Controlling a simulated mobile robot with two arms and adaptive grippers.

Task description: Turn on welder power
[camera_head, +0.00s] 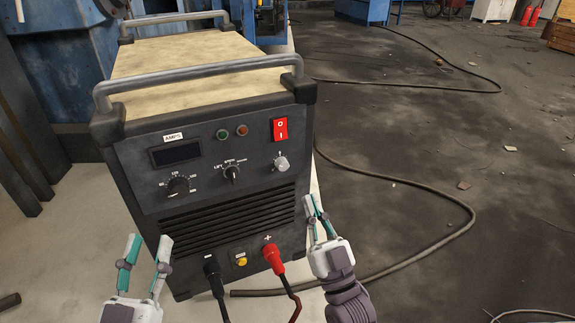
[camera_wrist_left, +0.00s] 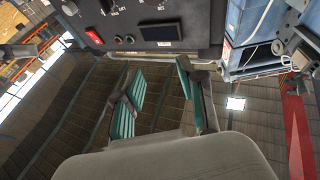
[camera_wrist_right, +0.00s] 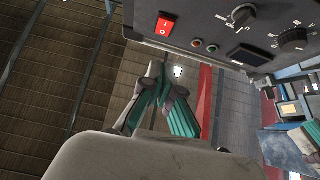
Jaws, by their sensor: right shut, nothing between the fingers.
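The welder (camera_head: 215,110) stands in front of me with its dark control panel facing me. Its red power switch (camera_head: 280,129), marked O above I, is at the panel's upper right. It also shows in the left wrist view (camera_wrist_left: 94,35) and the right wrist view (camera_wrist_right: 165,24). The display (camera_head: 176,153) is dark. My right gripper (camera_head: 317,206) is shut and empty, below and right of the switch by the panel's lower right edge, apart from the switch. My left gripper (camera_head: 150,240) is open and empty, at the panel's lower left.
A green lamp (camera_head: 223,135), an orange-red lamp (camera_head: 242,131) and several knobs sit on the panel. A red-plugged cable (camera_head: 274,258) and a black-plugged cable (camera_head: 212,268) come out at the bottom. A grey handle bar (camera_head: 200,72) crosses the top front. The floor at right is mostly open, with a hose (camera_head: 420,185).

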